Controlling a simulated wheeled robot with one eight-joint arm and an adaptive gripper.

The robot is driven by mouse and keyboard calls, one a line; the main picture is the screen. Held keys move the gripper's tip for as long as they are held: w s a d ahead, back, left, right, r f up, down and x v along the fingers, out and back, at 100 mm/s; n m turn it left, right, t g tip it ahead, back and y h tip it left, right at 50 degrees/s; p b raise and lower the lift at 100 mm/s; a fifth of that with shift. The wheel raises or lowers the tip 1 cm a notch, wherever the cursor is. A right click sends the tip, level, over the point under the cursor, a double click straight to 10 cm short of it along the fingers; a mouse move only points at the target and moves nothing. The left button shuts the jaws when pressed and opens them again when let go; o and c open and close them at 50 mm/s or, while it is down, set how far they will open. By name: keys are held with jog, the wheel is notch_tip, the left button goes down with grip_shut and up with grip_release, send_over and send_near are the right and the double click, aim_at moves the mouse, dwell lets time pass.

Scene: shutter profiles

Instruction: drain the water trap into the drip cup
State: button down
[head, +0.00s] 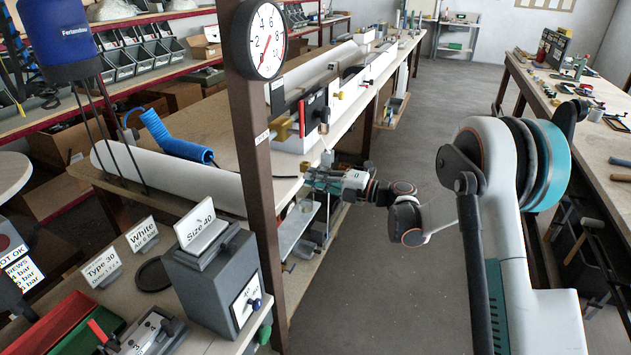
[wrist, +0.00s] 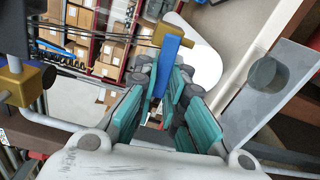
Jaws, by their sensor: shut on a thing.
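My gripper (wrist: 164,80) is shut on a blue lever (wrist: 168,55) in the wrist view, with a teal finger on each side. A brass fitting (wrist: 172,33) sits at the lever's far end. In the head view my gripper (head: 322,181) is at the bench's front edge, below the air fittings; the lever cannot be made out there. A small pale bowl (head: 327,158), perhaps the water trap, hangs just above it. A dark grey round cup (wrist: 264,71), likely the drip cup, stands on a grey plate (wrist: 262,105) right of my fingers. Its contents are not visible.
Another brass fitting with a dark knob (wrist: 28,80) and a grey pipe are close on the left in the wrist view. A brown post with a pressure gauge (head: 267,40) stands left of my gripper. The aisle floor (head: 370,280) is clear.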

jog(key=shift+r+m, duration=0.15)
jog(key=shift+m, duration=0.35)
jog(key=c, duration=1.6)
grip_release()
jog(key=shift+d, duration=0.1)
jog(key=shift+c, duration=0.2)
jog(key=v, duration=1.2)
